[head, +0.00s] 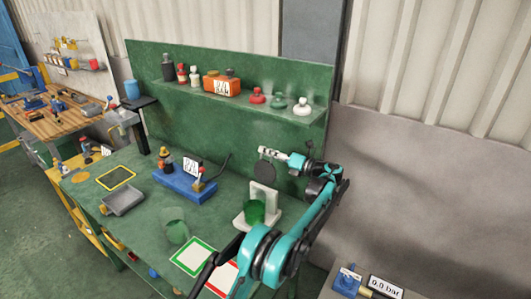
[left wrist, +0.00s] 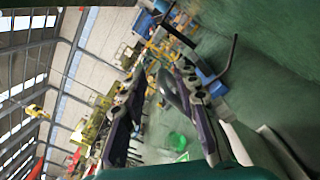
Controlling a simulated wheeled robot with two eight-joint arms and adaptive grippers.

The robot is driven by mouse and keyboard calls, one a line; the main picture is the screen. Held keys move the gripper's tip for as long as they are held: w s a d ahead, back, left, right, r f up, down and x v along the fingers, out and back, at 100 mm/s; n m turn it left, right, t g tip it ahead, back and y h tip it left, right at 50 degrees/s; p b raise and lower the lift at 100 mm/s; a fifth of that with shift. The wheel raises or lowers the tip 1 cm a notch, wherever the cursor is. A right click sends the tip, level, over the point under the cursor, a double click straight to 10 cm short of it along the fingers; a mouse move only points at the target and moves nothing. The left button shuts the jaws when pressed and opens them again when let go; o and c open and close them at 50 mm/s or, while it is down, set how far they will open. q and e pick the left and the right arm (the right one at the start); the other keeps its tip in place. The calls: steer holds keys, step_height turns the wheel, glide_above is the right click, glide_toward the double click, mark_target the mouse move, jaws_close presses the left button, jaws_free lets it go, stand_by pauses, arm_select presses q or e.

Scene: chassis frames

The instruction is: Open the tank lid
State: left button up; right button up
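A dark round disc (head: 265,172), which looks like the tank lid, stands upright above and behind a green see-through tank (head: 254,212). The tank sits on a white stand (head: 263,190). My left gripper (head: 297,160) is just right of the disc, near the green back panel. In the left wrist view its two dark fingers (left wrist: 160,76) are spread apart. A grey disc edge (left wrist: 172,92) shows between them, closer to the right finger; I cannot tell if it touches. My right gripper is out of view.
A blue block with fittings (head: 185,182), a grey tray (head: 123,199), a green see-through cup (head: 176,231) and green- and red-bordered mats (head: 194,255) lie left of the stand. A shelf (head: 240,103) with bottles and knobs runs above.

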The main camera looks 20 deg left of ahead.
arm_select(q)
steer(key=v, duration=1)
steer(key=shift+d, duration=0.35)
steer(key=s+a+r+n+h+b, duration=0.1)
steer(key=s+a+r+n+h, duration=0.1)
steer(key=s+a+n+h, duration=0.45)
steer(key=s+a+f+n+h+b, duration=0.1)
steer(key=s+a+n, duration=0.2)
steer(key=s, duration=0.3)
steer(key=s+a+n+h, duration=0.2)
steer(key=s+a+n, duration=0.1)
steer(key=s+n, duration=0.15)
steer(key=s+d+f+n+h, duration=0.1)
steer(key=s+f+n, duration=0.3)
steer(key=s, duration=0.4)
steer(key=s+d+f+n+t+h+b, duration=0.1)
steer(key=s+d+f+n+h, duration=0.1)
steer(key=s+f+n+h, duration=0.2)
steer(key=s+d+f+n+h+b, duration=0.1)
steer(key=s+f+n, duration=0.5)
steer(key=s, duration=0.7)
steer(key=shift+s+d+n+t+h, duration=0.25)
steer(key=shift+d+n+h, duration=0.35)
steer(key=shift+n+h, duration=0.45)
